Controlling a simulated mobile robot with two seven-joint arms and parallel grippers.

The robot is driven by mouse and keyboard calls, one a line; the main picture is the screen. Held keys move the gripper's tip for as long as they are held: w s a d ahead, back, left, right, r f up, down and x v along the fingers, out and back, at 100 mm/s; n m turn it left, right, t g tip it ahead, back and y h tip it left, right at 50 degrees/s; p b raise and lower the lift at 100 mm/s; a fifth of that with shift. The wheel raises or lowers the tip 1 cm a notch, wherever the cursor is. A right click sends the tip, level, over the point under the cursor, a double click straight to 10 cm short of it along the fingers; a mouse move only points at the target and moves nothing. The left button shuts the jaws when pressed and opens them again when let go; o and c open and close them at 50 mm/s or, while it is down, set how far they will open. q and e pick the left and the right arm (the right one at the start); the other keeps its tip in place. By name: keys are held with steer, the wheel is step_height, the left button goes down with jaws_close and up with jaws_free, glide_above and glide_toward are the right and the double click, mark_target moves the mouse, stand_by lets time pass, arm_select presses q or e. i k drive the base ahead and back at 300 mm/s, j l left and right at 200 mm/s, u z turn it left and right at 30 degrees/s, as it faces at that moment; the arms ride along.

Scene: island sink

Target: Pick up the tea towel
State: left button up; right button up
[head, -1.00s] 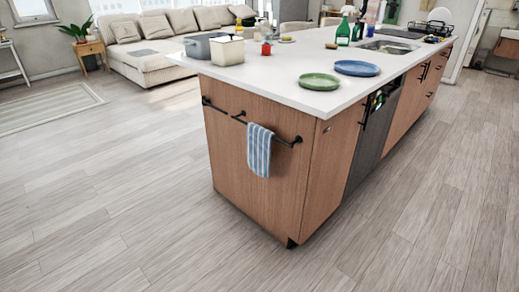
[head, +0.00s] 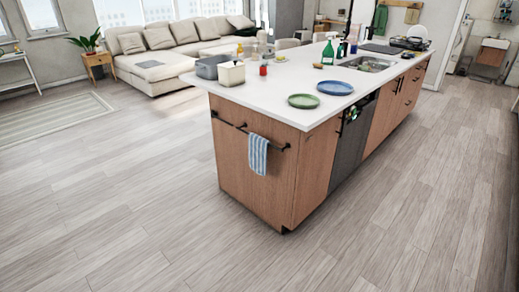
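The tea towel (head: 257,154) is blue with white stripes. Neither of my grippers shows in the head view, and nothing touches the towel.
The island (head: 250,100) has a white top with a green plate (head: 303,101), a blue plate (head: 335,88), a green bottle (head: 328,53) and containers. A beige sofa (head: 165,72) stands at the back left. The wooden floor (head: 120,200) around the island's near end is clear.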

mark_target(258, 146)
steer(key=i+j, duration=0.2)
steer(key=i, duration=0.35)
steer(key=i+j+z, duration=0.1)
steer(key=i, duration=0.4)
steer(key=i+j+z, duration=0.1)
steer(key=i+j, duration=0.2)
steer(key=i, duration=0.25)
